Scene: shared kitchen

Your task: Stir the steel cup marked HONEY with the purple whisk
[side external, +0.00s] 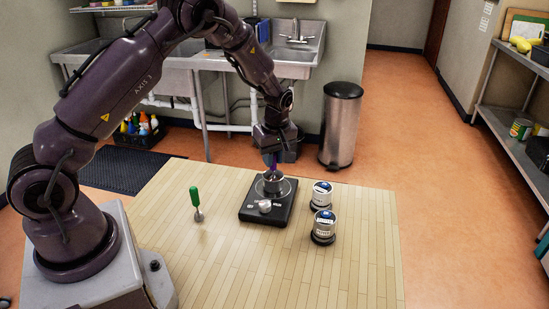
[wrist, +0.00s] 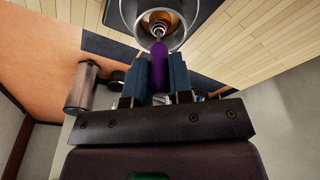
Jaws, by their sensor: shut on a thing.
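My gripper (side external: 271,153) points down over the dark plate and is shut on the purple whisk (wrist: 161,64). The whisk's purple handle sits between the blue fingers in the wrist view. Its lower end reaches into the mouth of a steel cup (wrist: 127,12), where something brownish shows. That steel cup (side external: 272,184) stands on the black hot plate or scale (side external: 252,213) in the side view; no marking on it is readable. Two more labelled steel cups, a rear one (side external: 321,194) and a front one (side external: 323,227), stand to the right; I cannot read HONEY on either.
A green-handled tool (side external: 195,202) stands upright left of the plate. A silver knob (side external: 265,206) is on the plate's front. The wooden table (side external: 350,270) is clear at the front and right. A steel bin (side external: 342,125) and a sink (side external: 290,62) are behind it.

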